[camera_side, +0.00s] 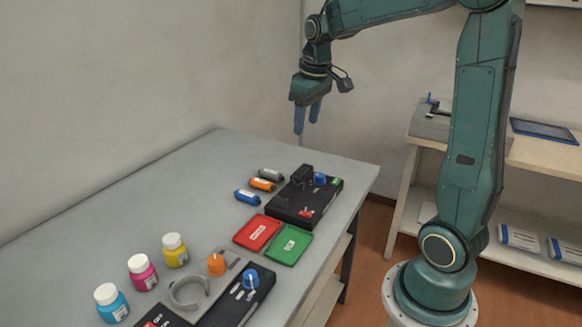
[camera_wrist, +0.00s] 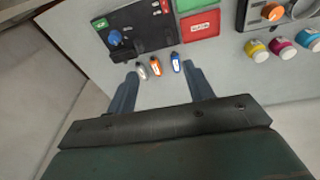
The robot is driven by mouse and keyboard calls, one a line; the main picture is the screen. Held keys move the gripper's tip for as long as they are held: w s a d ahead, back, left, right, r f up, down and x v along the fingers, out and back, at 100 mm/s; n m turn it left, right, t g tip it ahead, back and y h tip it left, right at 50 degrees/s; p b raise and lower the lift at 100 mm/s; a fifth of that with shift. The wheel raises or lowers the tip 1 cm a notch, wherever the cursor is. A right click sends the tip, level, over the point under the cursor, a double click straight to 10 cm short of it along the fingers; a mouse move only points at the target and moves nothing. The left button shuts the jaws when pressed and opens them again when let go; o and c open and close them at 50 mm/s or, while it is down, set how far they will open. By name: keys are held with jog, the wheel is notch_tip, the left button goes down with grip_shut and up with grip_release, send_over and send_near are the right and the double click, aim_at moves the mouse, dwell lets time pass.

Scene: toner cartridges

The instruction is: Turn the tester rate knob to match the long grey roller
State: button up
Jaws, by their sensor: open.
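A grey roller (camera_side: 270,175) with a white label lies at the back of the grey table, beside an orange roller (camera_side: 262,184) and a blue roller (camera_side: 247,197). Their relative lengths are hard to tell. A black device (camera_side: 291,212) beside them has a blue knob (camera_side: 320,179), a green label and a red part. A second blue knob (camera_side: 251,279) sits on a black panel at the front. I cannot tell which is the tester's rate knob, nor read either setting. My gripper (camera_side: 307,122) is open and empty, above the table's far end; the wrist view shows the rollers between its fingers (camera_wrist: 160,71).
A red tray (camera_side: 257,232) and a green tray (camera_side: 287,245) lie in front of the black device. Yellow, magenta and cyan bottles (camera_side: 142,272) stand at the front left, near an orange knob (camera_side: 216,264) and a grey ring-shaped holder (camera_side: 187,292). The table's back left is clear.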

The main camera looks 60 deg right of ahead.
jog(key=w+d+f+g, duration=0.1)
jog(key=w+d+f, duration=0.3)
jog(key=d, duration=0.5)
jog(key=g+y, duration=0.1)
send_over(320, 175)
notch_tip(320, 175, down, 7)
jog(key=shift+r, duration=0.2)
jog(key=shift+f, duration=0.15)
notch_tip(320, 175, down, 14)
jog(key=shift+r, duration=0.25)
jog(key=shift+m, duration=0.3)
jog(key=c, duration=1)
